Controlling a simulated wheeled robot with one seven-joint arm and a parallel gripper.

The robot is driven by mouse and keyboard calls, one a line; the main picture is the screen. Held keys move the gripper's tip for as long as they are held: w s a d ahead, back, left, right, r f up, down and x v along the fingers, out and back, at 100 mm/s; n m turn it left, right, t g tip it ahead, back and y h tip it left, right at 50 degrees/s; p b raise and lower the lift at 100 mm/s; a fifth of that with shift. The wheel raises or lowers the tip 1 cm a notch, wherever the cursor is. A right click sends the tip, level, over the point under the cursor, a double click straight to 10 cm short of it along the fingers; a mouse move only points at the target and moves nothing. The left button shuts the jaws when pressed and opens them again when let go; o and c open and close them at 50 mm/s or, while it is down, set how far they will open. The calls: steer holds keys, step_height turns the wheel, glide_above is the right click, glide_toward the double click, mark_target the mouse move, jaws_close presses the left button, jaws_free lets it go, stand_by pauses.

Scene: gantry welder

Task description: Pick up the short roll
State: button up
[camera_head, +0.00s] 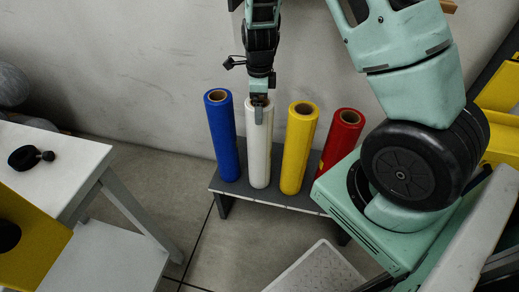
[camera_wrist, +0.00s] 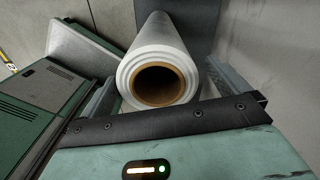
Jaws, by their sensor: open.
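Several upright rolls stand in a row: a blue roll (camera_head: 222,137), a white roll (camera_head: 258,150), a yellow roll (camera_head: 298,150) and a red roll (camera_head: 341,139). I cannot tell which of them is the short roll; the red one's lower part is hidden behind my body. My gripper (camera_head: 258,108) is over the top end of the white roll, one finger overlapping its front. In the wrist view, the white roll (camera_wrist: 156,45) shows end-on with its brown core, between the open fingers. I cannot tell whether the fingers touch it.
The rolls stand on a low grey bench (camera_head: 271,199) near the wall. The blue and yellow rolls flank the white one closely. A white table (camera_head: 60,165) with a black object (camera_head: 30,157) stands at the left. A pale textured step (camera_head: 315,272) lies in front.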

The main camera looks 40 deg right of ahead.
mark_target(259, 137)
step_height(259, 137, down, 5)
steer(key=shift+s+r+b, duration=0.15)
steer(key=shift+r+b, duration=0.05)
steer(key=shift+b, duration=0.15)
steer(key=c, duration=2)
steer(key=shift+r, duration=0.15)
